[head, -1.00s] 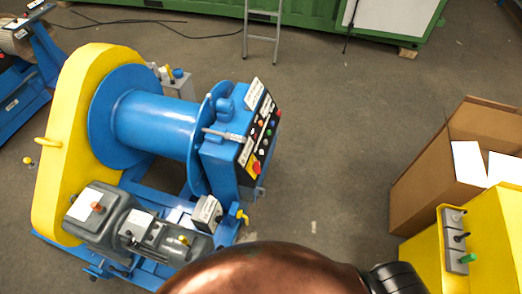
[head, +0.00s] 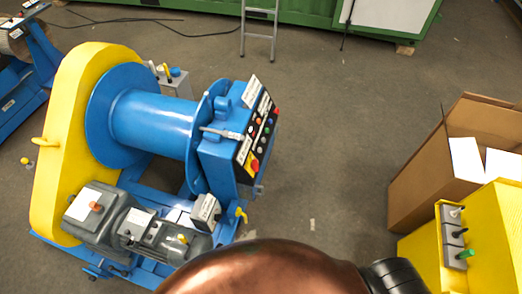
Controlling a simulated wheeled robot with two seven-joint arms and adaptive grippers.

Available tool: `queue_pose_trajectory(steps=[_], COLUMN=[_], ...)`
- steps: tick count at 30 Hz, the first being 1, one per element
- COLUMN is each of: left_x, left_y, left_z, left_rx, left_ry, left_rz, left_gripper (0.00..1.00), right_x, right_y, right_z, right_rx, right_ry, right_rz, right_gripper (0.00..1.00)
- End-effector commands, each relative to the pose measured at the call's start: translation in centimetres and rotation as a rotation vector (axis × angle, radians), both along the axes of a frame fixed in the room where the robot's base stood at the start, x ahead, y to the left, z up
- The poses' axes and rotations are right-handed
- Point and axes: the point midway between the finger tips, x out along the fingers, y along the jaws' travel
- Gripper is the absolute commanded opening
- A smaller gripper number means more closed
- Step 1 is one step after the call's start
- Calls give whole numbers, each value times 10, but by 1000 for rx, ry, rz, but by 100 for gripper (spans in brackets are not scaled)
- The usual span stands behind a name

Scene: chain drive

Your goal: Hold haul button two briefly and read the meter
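A blue winch drum (head: 155,122) with a yellow chain guard (head: 62,150) stands at the left in the head view. On its right end is a black control panel (head: 257,136) with several coloured buttons and a red knob on a yellow plate (head: 254,165). The panel is seen at a slant, and the button labels are too small to read. I cannot pick out haul button two or a meter for sure. Neither my left nor my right gripper is in view.
A yellow box with several levers (head: 454,237) stands at the lower right, beside an open cardboard box (head: 432,170) holding white sheets. A ladder (head: 260,32) leans by a green container (head: 300,14) at the back. The floor between winch and boxes is clear.

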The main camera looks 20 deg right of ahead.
Motion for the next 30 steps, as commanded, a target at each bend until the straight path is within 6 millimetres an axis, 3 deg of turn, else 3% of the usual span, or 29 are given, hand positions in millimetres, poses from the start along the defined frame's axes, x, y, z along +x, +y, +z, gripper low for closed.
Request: queue_pose_trajectory(steps=[10, 30], left_x=[0, 0], left_y=[0, 0], left_z=[0, 0], left_rx=[0, 0], left_ry=[0, 0], left_rz=[0, 0], left_gripper=[40, 40], right_x=[0, 0], right_y=[0, 0], right_z=[0, 0], right_rx=[0, 0], right_ry=[0, 0], right_rz=[0, 0], right_gripper=[0, 0])
